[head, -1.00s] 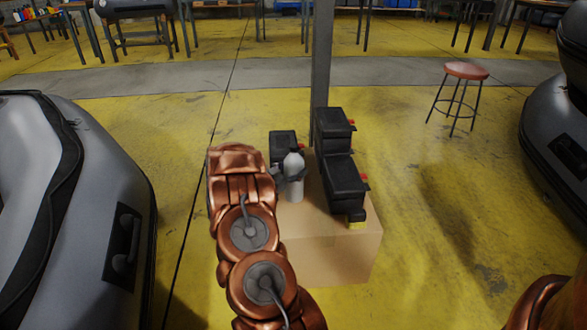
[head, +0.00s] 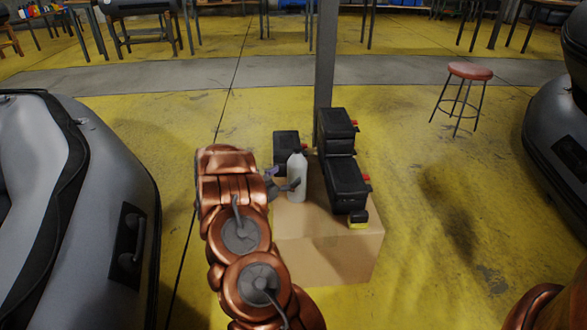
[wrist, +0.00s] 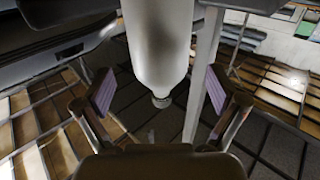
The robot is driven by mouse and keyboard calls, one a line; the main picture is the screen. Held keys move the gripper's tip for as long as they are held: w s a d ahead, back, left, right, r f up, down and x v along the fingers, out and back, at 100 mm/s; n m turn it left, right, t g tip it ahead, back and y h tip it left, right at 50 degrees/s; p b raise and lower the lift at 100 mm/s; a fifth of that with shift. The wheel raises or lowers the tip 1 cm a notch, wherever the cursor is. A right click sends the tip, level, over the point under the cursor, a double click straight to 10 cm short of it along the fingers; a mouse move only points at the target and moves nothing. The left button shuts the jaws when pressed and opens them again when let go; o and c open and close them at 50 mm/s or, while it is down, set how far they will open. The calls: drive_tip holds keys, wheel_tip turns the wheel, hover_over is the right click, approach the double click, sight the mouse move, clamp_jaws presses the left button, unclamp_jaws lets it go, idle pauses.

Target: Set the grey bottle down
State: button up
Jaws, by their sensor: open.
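The grey bottle (head: 297,178) stands upright on the cardboard box (head: 325,258) in the head view. My gripper (head: 287,187) is just left of the bottle, its fingers open. In the wrist view the bottle (wrist: 160,45) fills the upper middle, its cap end toward the picture's centre. The purple-padded fingers of my gripper (wrist: 160,92) are spread to either side of the bottle, with a gap showing on both sides.
Black battery-like cases (head: 346,180) sit on the box right of the bottle, and another case (head: 286,146) stands behind it. A post (head: 326,60) rises behind the box. Grey boats flank the area, one at left (head: 105,200). A red stool (head: 470,72) stands back right.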

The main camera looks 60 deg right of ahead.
drive_tip(key=w+a+r+n+t+y+p, duration=0.25)
drive_tip(key=w+a+n+t+y, duration=0.45)
drive_tip(key=w+a, duration=1.45)
drive_tip(key=s+a+r+n+t+y, duration=0.1)
drive_tip(key=a+r+y, duration=0.15)
drive_tip(key=a, duration=0.55)
drive_tip(key=s+a+r+n+t+y+b, duration=0.15)
drive_tip(key=a+y, duration=0.25)
drive_tip(key=a, duration=0.4)
drive_tip(key=a+r+n+t+y+p, duration=0.1)
drive_tip(key=a+r+n+y, duration=0.2)
drive_tip(key=a, duration=0.5)
drive_tip(key=s+a+r+n+g+y, duration=0.1)
drive_tip(key=s+a+n+g+y, duration=0.1)
drive_tip(key=s+a, duration=0.55)
drive_tip(key=s+a+r+n+g+y, duration=0.2)
drive_tip(key=s+a+g+y, duration=0.15)
drive_tip(key=s, duration=0.65)
drive_tip(key=s+d+r+n+g+h, duration=0.1)
drive_tip(key=s+d+g+h, duration=0.1)
drive_tip(key=s, duration=1.3)
drive_tip(key=s+d+r+n+g+h, duration=0.1)
drive_tip(key=s+g, duration=0.4)
drive_tip(key=s, duration=0.9)
drive_tip(key=shift+s+d+r+n+h, duration=0.3)
drive_tip(key=shift+d+n+h, duration=0.2)
drive_tip(key=shift+d, duration=0.4)
